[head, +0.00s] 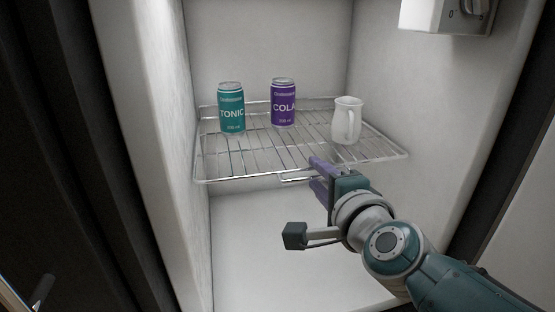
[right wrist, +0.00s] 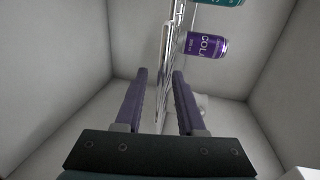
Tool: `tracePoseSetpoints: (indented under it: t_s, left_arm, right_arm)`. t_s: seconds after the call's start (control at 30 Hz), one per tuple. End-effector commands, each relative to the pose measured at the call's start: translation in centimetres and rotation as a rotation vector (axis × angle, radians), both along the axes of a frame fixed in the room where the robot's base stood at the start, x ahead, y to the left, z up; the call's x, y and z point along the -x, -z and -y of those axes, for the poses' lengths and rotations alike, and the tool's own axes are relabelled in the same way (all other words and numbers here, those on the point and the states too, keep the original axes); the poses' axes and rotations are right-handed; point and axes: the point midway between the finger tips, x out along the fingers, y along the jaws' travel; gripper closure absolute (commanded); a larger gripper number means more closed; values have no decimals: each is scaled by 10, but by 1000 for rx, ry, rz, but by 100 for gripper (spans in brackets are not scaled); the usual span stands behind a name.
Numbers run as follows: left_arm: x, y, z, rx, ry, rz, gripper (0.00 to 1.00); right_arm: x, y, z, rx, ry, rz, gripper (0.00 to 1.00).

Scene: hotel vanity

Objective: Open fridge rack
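The wire fridge rack (head: 255,158) sits inside the open fridge and carries a teal tonic can (head: 231,108), a purple cola can (head: 283,103) and a white jug (head: 347,120). My right gripper (head: 316,174) is at the rack's front edge, near its middle. In the right wrist view its two purple fingers (right wrist: 160,77) are apart, with the rack (right wrist: 168,60) seen edge-on between them. I cannot tell whether they touch it. The cola can (right wrist: 206,44) also shows there. My left gripper is not in view.
The fridge's side walls (head: 162,110) stand close on both sides of the rack. A white control box (head: 447,14) is at the upper right. The fridge floor (head: 265,265) below the rack is clear.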

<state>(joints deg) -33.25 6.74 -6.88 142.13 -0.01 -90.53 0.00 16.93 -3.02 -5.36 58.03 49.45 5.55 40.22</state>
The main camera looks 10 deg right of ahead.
Motion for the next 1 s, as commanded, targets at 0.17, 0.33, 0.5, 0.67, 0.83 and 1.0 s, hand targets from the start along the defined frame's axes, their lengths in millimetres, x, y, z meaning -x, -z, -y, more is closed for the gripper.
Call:
tracePoseSetpoints:
  t_s: [0.17,0.33,0.5,0.67,0.83,1.0]
  left_arm:
    - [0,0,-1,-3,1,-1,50]
    - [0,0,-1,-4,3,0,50]
    - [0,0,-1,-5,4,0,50]
    - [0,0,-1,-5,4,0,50]
    - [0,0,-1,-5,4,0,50]
    - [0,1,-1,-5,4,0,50]
  right_arm:
    - [0,0,0,0,0,0,76]
    - [0,0,0,0,0,-1,95]
    - [1,2,0,1,-1,-4,100]
    - [2,3,0,1,-1,-7,100]
    - [2,4,0,1,-2,-10,100]
    - [3,6,0,1,-2,-13,100]
